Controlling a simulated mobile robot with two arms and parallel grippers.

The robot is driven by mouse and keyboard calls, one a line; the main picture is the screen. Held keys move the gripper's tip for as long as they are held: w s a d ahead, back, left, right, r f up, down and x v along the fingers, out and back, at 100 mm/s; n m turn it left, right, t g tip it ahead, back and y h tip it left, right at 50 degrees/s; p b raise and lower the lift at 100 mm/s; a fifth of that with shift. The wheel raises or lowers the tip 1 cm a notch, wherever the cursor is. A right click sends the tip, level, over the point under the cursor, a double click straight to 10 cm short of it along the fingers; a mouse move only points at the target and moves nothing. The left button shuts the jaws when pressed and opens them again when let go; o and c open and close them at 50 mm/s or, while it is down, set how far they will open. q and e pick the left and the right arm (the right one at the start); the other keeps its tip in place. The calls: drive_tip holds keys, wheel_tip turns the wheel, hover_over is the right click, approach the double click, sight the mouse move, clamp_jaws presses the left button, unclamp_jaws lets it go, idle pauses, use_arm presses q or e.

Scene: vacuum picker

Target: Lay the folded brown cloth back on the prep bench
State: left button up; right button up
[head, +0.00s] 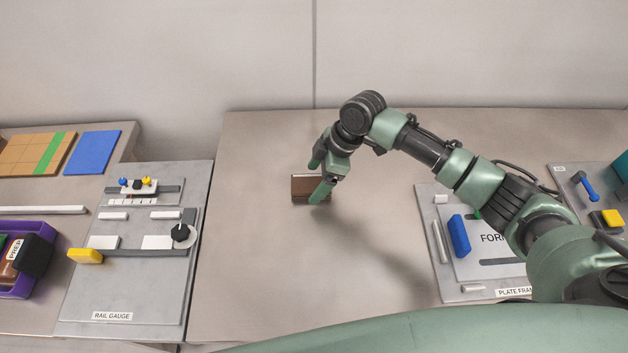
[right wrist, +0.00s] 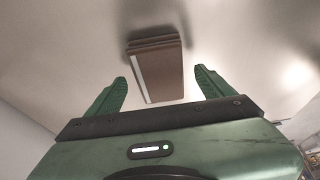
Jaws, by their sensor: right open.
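The folded brown cloth (head: 304,187) lies on the bare middle of the grey-beige prep bench (head: 270,270), partly hidden by a finger of my right gripper (head: 318,178). In the right wrist view the cloth (right wrist: 157,70) shows as a small layered stack with a pale stripe along one edge. It sits ahead of and between the open fingers of my right gripper (right wrist: 161,90). I see a gap between each finger and the cloth. My left gripper is not in view.
A rail gauge board (head: 75,310) stands to the left, with a purple bin (head: 18,290) and a blue mat (head: 93,152) beyond it. A plate frame board (head: 450,285) lies to the right under my right arm. The bench around the cloth is clear.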

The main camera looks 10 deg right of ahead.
drive_tip(key=b+v, duration=0.1)
drive_tip(key=v, duration=0.9)
drive_tip(key=shift+d+r, duration=0.2)
drive_tip(key=shift+r, duration=0.05)
